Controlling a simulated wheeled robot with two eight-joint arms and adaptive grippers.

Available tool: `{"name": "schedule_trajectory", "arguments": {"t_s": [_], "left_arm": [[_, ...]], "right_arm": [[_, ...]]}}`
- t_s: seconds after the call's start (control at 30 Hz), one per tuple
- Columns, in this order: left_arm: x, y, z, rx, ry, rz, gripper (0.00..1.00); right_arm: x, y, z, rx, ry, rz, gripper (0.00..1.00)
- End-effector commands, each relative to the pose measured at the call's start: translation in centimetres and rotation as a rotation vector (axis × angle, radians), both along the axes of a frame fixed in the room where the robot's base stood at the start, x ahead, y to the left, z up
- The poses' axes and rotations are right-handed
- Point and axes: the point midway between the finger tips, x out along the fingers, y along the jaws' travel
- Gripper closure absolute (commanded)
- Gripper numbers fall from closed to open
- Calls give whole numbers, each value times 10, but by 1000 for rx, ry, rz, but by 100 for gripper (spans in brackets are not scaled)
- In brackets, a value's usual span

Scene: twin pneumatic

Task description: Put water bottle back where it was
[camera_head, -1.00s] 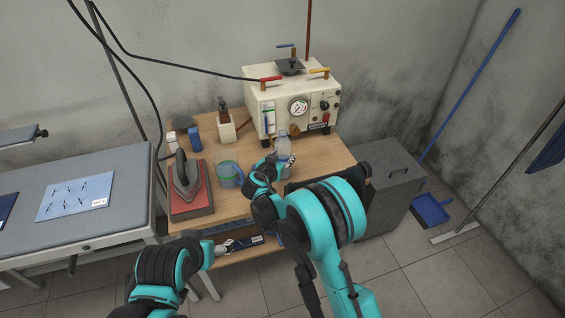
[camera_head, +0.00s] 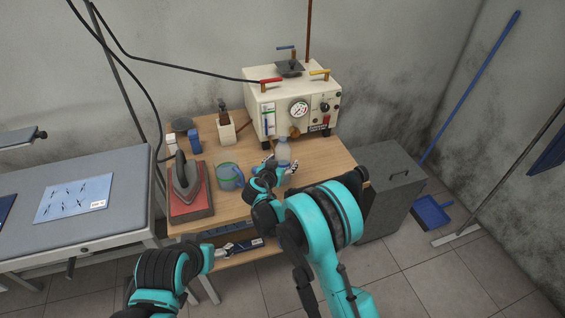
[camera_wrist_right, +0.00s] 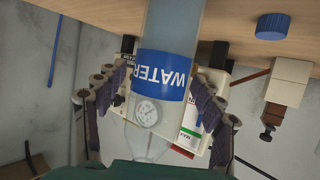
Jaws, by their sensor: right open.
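The clear water bottle (camera_head: 283,152) is upright at the right part of the wooden table, in front of the white machine. Its blue WATER label (camera_wrist_right: 160,75) shows in the right wrist view, upside down. My right gripper (camera_head: 278,170) is around the bottle; in the wrist view its open fingers (camera_wrist_right: 163,90) stand on either side, with small gaps visible. The bottle's base is hidden in the head view and out of frame in the wrist view. My left gripper (camera_head: 222,249) is low at the table's front edge, away from the bottle; its finger state is unclear.
A grey cabinet (camera_head: 388,195) stands right of the table.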

Motion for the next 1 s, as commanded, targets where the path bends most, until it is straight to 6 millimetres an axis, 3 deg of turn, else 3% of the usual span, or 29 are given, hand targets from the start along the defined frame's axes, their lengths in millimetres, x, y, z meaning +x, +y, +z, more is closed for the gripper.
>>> {"name": "schedule_trajectory", "arguments": {"t_s": [0.5,0.87,1.0], "left_arm": [[0,0,24,0,0,0,28],[0,0,26,0,0,0,28],[0,0,26,0,0,0,28]], "right_arm": [[-89,33,40,-1,0,4,31],[-105,36,46,0,3,-1,31],[-110,12,62,-11,57,-7,31]]}}
